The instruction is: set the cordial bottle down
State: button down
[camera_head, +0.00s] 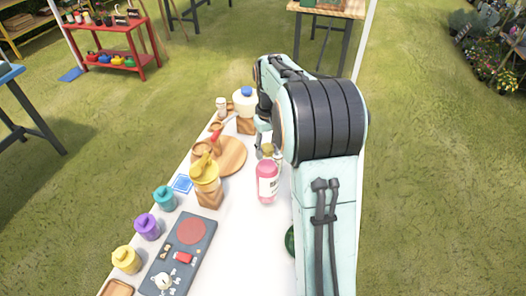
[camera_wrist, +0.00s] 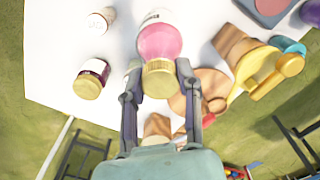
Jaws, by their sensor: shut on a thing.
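The cordial bottle (camera_head: 267,183), pink with a white label and a gold cap, stands roughly upright over the white table, left of my arm. In the wrist view the bottle (camera_wrist: 160,42) is between my two fingers, its cap toward the palm. My gripper (camera_wrist: 158,75) is shut on its upper part. In the head view my gripper is largely hidden behind my arm. I cannot tell whether the bottle's base touches the table.
A yellow-topped item on a wooden block (camera_head: 207,185) and a round wooden board (camera_head: 231,157) stand left of the bottle. A dark tray (camera_head: 196,236) lies nearer. A gold-capped jar (camera_wrist: 92,78) and a pale bottle (camera_wrist: 101,21) stand nearby. White table (camera_head: 245,250) shows clear in front.

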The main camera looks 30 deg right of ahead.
aim_at(267, 174)
jog(key=shift+w+d+f, duration=0.1)
jog(key=shift+w+f, duration=0.3)
jog(key=shift+f, duration=1.5)
jog(key=shift+f, duration=0.15)
jog(key=c, duration=0.8)
grip_release()
jog(key=shift+o, duration=0.2)
